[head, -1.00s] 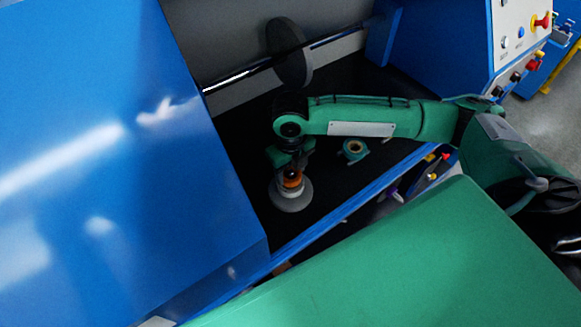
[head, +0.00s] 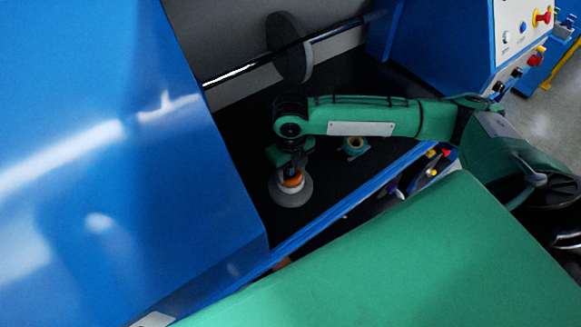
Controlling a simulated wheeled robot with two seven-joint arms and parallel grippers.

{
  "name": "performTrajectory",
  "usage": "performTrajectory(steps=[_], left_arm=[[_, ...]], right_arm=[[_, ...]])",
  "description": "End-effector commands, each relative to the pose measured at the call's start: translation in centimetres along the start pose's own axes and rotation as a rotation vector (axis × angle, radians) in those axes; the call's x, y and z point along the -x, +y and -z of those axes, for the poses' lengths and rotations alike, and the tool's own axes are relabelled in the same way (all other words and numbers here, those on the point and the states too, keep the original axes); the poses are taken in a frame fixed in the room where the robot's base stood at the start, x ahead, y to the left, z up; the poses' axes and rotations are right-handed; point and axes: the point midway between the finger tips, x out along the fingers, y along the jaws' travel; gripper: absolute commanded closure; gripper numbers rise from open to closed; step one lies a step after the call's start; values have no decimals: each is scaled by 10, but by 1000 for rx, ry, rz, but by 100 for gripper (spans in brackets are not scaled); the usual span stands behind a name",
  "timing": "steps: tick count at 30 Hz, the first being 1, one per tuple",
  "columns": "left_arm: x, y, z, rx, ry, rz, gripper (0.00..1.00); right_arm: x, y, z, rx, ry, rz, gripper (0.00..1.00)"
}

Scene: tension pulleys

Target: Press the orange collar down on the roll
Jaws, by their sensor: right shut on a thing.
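The orange collar (head: 292,181) sits at the middle of a grey roll (head: 290,196) that lies flat on the black bed of the machine. My right gripper (head: 291,172) points down at the collar from above and is shut on it. The fingers partly hide the collar, so I cannot tell whether it is fully seated on the roll. My left gripper is not in the head view.
A small green part with a tan ring (head: 355,145) stands right of the roll. A blue panel (head: 100,150) closes off the left. Black bed (head: 375,80) is free at the back right.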

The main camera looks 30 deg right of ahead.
Motion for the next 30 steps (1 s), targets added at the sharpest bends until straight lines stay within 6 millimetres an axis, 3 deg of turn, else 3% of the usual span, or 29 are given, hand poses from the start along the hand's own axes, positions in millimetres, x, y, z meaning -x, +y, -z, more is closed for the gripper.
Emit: performTrajectory(steps=[5,6,9,20,25,30], left_arm=[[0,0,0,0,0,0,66],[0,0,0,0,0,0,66],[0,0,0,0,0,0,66],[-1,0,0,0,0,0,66],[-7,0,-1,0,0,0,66],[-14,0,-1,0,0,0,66]], right_arm=[[-2,0,1,0,2,0,72],[-2,0,1,0,3,0,44],[-1,0,1,0,2,0,24],[3,0,0,0,-1,0,24],[26,0,-1,1,-4,1,24],[66,0,-1,0,-5,0,24]])
